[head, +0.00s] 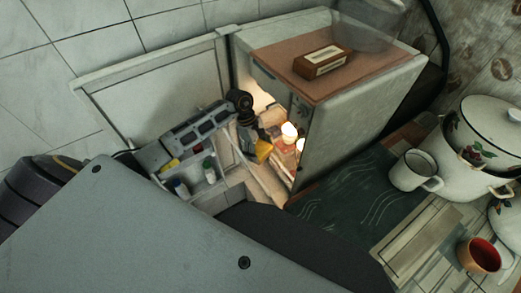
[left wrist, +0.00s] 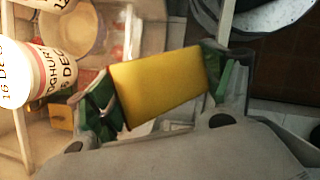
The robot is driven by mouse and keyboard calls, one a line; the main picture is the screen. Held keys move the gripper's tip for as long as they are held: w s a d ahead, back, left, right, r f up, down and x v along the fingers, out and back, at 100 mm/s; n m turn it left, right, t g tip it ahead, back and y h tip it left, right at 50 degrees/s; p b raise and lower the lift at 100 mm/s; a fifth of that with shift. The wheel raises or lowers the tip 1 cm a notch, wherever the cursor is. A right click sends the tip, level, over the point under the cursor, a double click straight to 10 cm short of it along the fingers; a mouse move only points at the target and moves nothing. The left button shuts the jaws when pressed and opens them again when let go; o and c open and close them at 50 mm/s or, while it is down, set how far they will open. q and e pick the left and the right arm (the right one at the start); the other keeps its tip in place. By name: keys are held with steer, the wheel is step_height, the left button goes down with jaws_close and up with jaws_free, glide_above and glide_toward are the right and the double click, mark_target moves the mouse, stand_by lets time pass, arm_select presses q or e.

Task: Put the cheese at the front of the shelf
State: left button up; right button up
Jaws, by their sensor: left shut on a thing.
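The cheese (left wrist: 160,86) is a yellow block held between the green-padded fingers of my left gripper (left wrist: 158,92). In the head view the cheese (head: 264,150) shows as a small yellow patch at the lit opening of the small fridge (head: 358,120). My left gripper (head: 256,143) is there too, at the opening, shut on the cheese. The fridge interior with its shelf is partly hidden by the gripper and the fridge's side wall. I cannot tell whether the cheese touches the shelf. My right gripper is not in view.
In the left wrist view a white yoghurt cup (left wrist: 36,76) stands left of the gripper, with a bowl (left wrist: 72,32) behind. The open fridge door (head: 155,90) is at left. A brown box (head: 322,61) lies on the fridge. A white mug (head: 413,170) and enamel pot (head: 485,130) stand right.

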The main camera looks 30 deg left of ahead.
arm_select(q)
steer(key=o, duration=1.1)
steer(key=shift+r, duration=0.1)
steer(key=v, duration=1.2)
